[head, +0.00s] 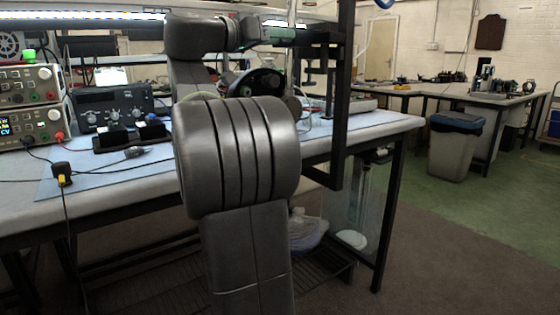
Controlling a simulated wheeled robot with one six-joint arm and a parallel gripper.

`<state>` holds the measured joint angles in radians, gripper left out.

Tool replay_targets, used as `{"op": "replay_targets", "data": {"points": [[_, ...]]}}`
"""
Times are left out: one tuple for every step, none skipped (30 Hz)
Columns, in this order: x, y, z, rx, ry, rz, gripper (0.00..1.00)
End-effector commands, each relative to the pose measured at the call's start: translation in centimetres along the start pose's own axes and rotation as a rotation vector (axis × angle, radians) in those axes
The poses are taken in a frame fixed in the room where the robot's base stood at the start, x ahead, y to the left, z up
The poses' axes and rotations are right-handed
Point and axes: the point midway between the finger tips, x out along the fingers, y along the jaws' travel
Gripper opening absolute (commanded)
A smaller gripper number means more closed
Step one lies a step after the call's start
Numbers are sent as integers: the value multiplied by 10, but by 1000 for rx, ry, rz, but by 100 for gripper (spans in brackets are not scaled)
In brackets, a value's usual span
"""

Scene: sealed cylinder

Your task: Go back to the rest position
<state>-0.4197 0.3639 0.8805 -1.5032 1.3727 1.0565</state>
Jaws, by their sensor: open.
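My arm rises through the middle of the head view and bends right at the top. My gripper (316,72) is at the end of it, small and dark, above the bench's right part. It is open, and I see nothing held in it. Its fingers blend with a black upright post (345,100) close by, so their detail is hard to make out. The workbench (400,124) stands behind my arm, with a blue mat (70,183) on it. My arm hides the middle of the bench. I cannot make out a sealed cylinder.
Power supplies (28,128) and a dark instrument box (112,106) stand on the bench's left. A black plug with a yellow mark (62,174) sits near the front edge. A grey bin (455,148) stands right of the bench. The floor (470,240) at right is clear.

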Motion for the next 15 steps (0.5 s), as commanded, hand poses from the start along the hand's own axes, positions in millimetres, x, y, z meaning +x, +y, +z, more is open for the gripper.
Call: {"op": "replay_targets", "data": {"points": [[2, 0, 0, 0, 0, 1, 44], [2, 0, 0, 0, 0, 1, 44], [3, 0, 0, 0, -1, 1, 44], [3, 0, 0, 0, -1, 1, 44], [3, 0, 0, 0, -1, 0, 44], [3, 0, 0, -1, -1, 0, 44], [3, 0, 0, -1, -1, 0, 44], [3, 0, 0, -1, -1, 0, 44], [3, 0, 0, -1, -1, 0, 44], [3, 0, 0, -1, -1, 0, 44], [3, 0, 0, -1, 0, 0, 44], [2, 0, 0, -1, 0, 0, 44], [1, 0, 0, -1, 0, 0, 44], [-1, 0, 0, -1, 0, -1, 44], [-4, 0, -1, 0, 0, -2, 44]]}}
